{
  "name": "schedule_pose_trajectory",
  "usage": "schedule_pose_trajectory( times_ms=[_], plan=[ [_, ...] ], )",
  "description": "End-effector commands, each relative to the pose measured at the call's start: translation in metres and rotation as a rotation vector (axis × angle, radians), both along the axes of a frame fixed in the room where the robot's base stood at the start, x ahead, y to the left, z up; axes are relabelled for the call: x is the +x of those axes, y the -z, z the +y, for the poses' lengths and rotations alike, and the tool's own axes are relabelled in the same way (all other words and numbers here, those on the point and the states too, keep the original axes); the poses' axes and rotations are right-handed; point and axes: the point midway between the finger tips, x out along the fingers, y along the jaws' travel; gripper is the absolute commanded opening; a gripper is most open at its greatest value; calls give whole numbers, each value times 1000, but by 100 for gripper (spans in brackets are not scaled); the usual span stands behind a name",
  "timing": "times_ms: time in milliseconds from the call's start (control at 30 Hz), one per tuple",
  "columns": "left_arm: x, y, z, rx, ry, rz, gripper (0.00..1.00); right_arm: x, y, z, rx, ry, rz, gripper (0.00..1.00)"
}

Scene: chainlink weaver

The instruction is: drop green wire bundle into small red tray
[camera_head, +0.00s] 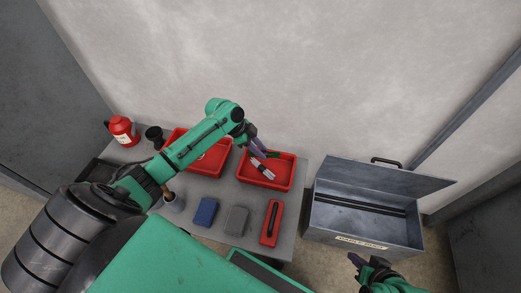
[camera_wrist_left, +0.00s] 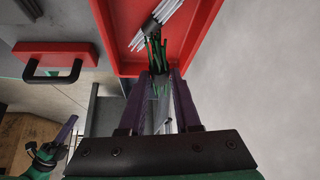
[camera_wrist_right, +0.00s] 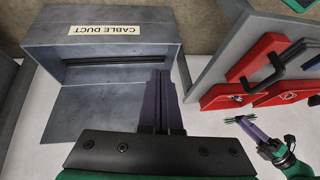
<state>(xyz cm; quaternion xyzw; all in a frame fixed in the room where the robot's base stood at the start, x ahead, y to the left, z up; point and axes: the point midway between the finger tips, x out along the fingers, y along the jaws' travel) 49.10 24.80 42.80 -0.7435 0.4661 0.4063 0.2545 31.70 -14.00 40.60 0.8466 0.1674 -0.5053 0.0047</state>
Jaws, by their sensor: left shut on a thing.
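My left gripper (camera_head: 258,149) is shut on the green wire bundle (camera_head: 274,154) over the right-hand red tray (camera_head: 287,176). In the left wrist view the green wire bundle (camera_wrist_left: 156,58) sits between the purple fingertips, with the tray (camera_wrist_left: 200,22) beyond it. A white wire bundle with a dark band (camera_head: 262,169) lies in that tray. The green bundle appears held above the tray; the exact gap is hard to tell. My right gripper (camera_head: 354,258) is shut and empty near the cable duct box, its fingers together in the right wrist view (camera_wrist_right: 158,74).
Another red tray (camera_head: 213,163) stands to the left, partly behind my left arm. A blue block (camera_head: 205,211), a grey block (camera_head: 236,219) and a red toolbox with a black handle (camera_head: 271,223) lie in front. The open cable duct box (camera_head: 365,218) stands right of the table.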

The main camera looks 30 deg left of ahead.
Motion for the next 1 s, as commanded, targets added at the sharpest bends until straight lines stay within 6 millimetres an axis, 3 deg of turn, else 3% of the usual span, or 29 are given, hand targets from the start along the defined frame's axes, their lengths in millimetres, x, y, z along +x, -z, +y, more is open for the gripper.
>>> schedule_pose_trajectory(
  times_ms=[67,100,167,200,567,833,933,1000],
  plan=[
    [0,0,0,0,0,0,0,0,0,0,0,0,1,0],
    [0,0,0,0,0,0,39,0,0,0,0,0,1,0],
    [0,0,0,0,0,0,62,0,0,0,0,0,1,0],
    [0,0,0,0,0,0,66,0,0,0,-1,0,1,0],
    [-1,-6,3,1,-1,0,66,-2,-4,-4,-14,2,19,0],
    [-14,-55,30,3,0,-1,66,-32,-45,-49,-144,41,232,0],
    [-22,-82,45,5,-1,-1,66,-44,-50,-63,-186,61,317,0],
    [-26,-97,55,4,-1,1,66,-40,-30,-63,-191,64,325,0]
  ],
)
